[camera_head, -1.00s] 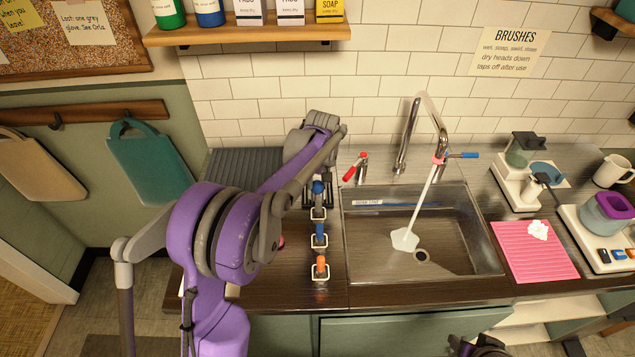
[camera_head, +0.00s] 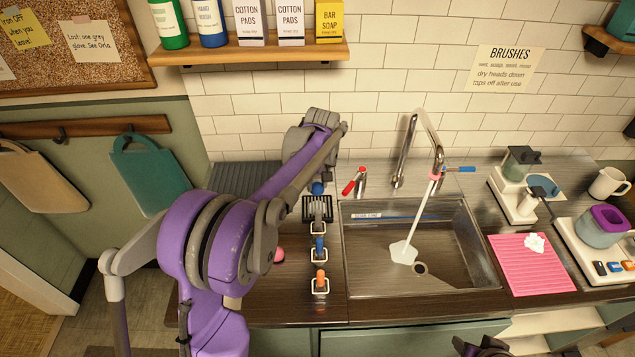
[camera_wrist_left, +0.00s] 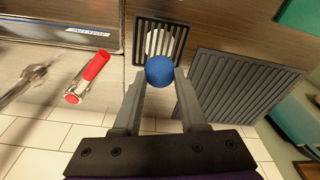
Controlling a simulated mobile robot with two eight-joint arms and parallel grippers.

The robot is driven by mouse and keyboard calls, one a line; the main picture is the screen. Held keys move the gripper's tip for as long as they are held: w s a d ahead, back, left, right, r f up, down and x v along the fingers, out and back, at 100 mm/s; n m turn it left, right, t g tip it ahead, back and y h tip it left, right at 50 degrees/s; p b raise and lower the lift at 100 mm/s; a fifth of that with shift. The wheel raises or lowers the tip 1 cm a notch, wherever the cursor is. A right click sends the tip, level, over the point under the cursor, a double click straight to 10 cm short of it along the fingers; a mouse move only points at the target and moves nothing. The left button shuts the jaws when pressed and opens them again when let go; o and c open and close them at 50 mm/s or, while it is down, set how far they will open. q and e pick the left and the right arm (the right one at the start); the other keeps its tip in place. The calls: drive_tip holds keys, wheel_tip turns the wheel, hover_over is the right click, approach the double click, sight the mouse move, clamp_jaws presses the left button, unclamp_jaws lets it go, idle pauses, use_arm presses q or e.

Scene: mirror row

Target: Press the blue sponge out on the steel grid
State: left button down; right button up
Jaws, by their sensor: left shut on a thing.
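The blue sponge (camera_head: 317,188), a small round ball, is between the fingertips of my left gripper (camera_wrist_left: 158,78). The gripper is shut on it. In the left wrist view the sponge (camera_wrist_left: 159,71) overlaps the near edge of the slotted steel grid (camera_wrist_left: 174,24). The grid (camera_head: 309,209) also shows in the head view, just in front of the sponge. I cannot tell whether the sponge touches the grid. A pale round thing (camera_wrist_left: 155,42) shows at the grid beyond the sponge. A dark part at the bottom edge may be my right gripper (camera_head: 485,348); its jaws are unclear.
The sink (camera_head: 455,265) lies right of the grid, with a running tap (camera_head: 435,150) and a red-handled tap lever (camera_head: 355,181). A ribbed dark mat (camera_head: 240,177) lies left of the grid. Brush holders with blue (camera_head: 319,247) and orange (camera_head: 320,279) pieces stand in front.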

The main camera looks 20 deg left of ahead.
sight(317, 194)
use_arm(q)
drive_tip(key=shift+f, duration=0.1)
use_arm(e)
drive_tip(key=shift+f, duration=0.1)
use_arm(q)
drive_tip(key=shift+s+f+b, duration=0.1)
drive_tip(key=shift+f+b, duration=0.95)
drive_tip(key=shift+f, duration=1.15)
drive_tip(key=shift+f+b, duration=0.3)
drive_tip(key=shift+f, duration=0.35)
use_arm(e)
drive_tip(key=f, duration=0.1)
drive_tip(key=s+f, duration=0.2)
drive_tip(key=shift+f, duration=0.4)
drive_tip(key=shift+w, duration=0.1)
use_arm(q)
drive_tip(key=shift+f+b, duration=0.3)
drive_tip(key=shift+f, duration=0.3)
use_arm(e)
drive_tip(key=shift+s+f, duration=0.25)
drive_tip(key=shift+f, duration=0.2)
use_arm(q)
drive_tip(key=shift+r, duration=0.1)
drive_tip(key=shift+r+p, duration=1.4)
drive_tip(key=shift+r, duration=2.1)
use_arm(e)
drive_tip(key=r, duration=0.1)
drive_tip(key=w+r, duration=0.2)
drive_tip(key=r, duration=0.1)
